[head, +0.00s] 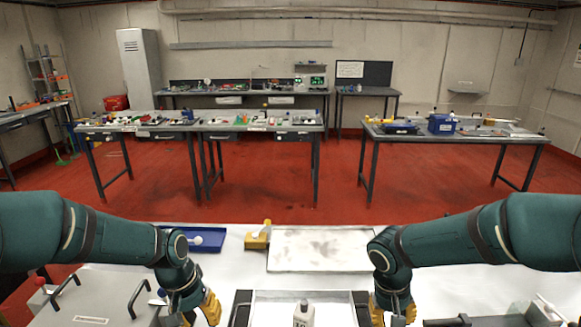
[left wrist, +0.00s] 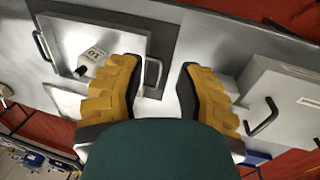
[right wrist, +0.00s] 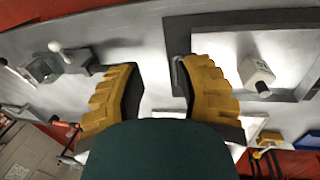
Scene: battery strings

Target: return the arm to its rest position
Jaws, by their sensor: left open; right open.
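My left gripper (head: 200,312) hangs over the left part of the white table in the head view. In the left wrist view (left wrist: 158,90) its two yellow ridged fingers are spread wide with nothing between them. My right gripper (head: 392,310) hangs to the right of the tray in the head view. In the right wrist view (right wrist: 158,88) its yellow fingers are also apart and empty. Both arms are bent and reach in from the sides, with the grippers pointing down.
A grey box (head: 95,300) with handles is at left. A flat plate (head: 318,262), a yellow block (head: 258,240) and a blue tray (head: 212,246) lie farther back.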

